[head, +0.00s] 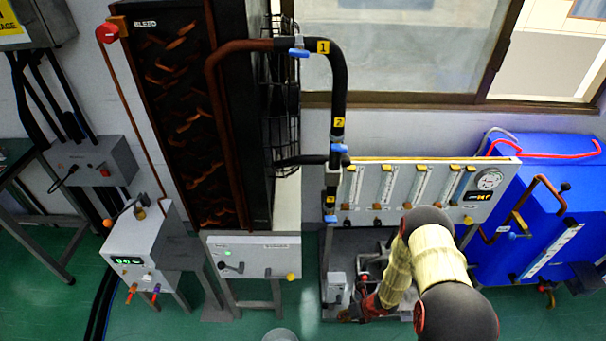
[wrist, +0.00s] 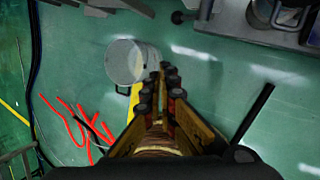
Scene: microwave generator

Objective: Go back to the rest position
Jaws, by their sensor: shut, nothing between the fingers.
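My gripper (wrist: 163,80) shows in the wrist view with its two fingers close together and nothing between them. It points over the green floor (wrist: 225,75), beside a grey bucket (wrist: 128,65) at its upper left. I cannot tell whether it touches the bucket. In the head view my arm, with a pale sleeve and dark joints, reaches in from the lower right in front of the grey flow-meter panel (head: 402,193).
A white control box with a green display (head: 130,261) and a grey valve panel (head: 255,258) stand left of my arm. A blue cabinet (head: 530,215) stands at right. Grey equipment (wrist: 255,12) borders the wrist view's top.

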